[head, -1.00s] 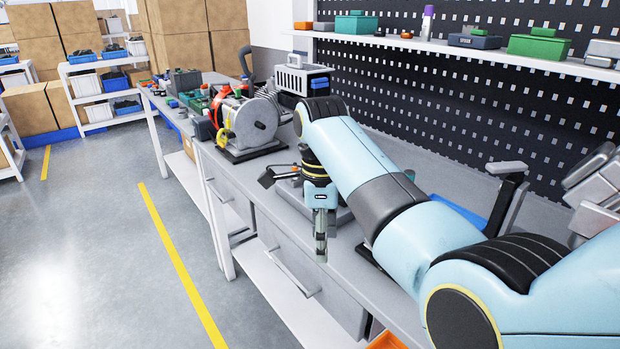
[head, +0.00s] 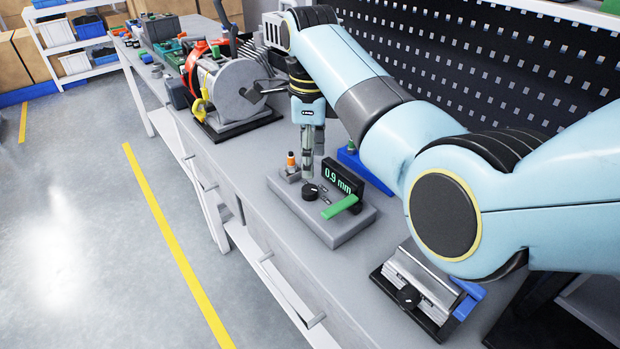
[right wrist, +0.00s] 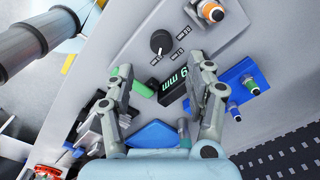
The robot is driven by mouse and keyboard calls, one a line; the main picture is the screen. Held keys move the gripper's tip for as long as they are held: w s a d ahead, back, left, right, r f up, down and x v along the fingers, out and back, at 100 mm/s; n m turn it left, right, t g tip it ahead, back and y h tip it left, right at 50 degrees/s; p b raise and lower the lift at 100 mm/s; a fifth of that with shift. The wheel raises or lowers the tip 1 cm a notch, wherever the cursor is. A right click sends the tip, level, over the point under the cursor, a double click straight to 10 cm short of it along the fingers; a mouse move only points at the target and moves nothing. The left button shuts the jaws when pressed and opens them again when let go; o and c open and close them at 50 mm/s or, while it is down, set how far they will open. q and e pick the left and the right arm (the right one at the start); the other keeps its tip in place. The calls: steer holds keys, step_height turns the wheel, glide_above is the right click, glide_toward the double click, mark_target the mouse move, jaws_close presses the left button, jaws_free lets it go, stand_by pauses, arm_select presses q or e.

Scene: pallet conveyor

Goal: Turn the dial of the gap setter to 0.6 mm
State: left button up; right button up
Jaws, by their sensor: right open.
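The gap setter is a grey block (head: 345,233) on the bench. Its black dial (head: 310,192) has a white mark. Its display (head: 343,178) reads 0.9 mm, with a green bar (head: 340,207) beside it. In the right wrist view the dial (right wrist: 160,42) shows beyond the fingertips, and the display (right wrist: 173,88) lies between the fingers, partly covered by one. My right gripper (head: 308,172) points down above the gap setter, close to the dial. In the right wrist view the gripper (right wrist: 163,70) is open and empty. My left gripper is in neither view.
An orange-topped post (head: 291,163) stands at the block's far corner. A blue holder (head: 378,178) stands right behind the display. A silver fixture with a black knob (head: 408,296) sits nearer. A large round machine (head: 238,95) stands farther along the bench.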

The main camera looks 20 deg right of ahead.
mark_target(311, 189)
step_height(311, 189, down, 6)
steer(key=shift+w+r, duration=0.15)
steer(key=shift+r, duration=0.05)
steer(key=shift+f+b, duration=0.3)
steer(key=shift+f, duration=0.85)
steer(key=c, duration=0.4)
jaws_close()
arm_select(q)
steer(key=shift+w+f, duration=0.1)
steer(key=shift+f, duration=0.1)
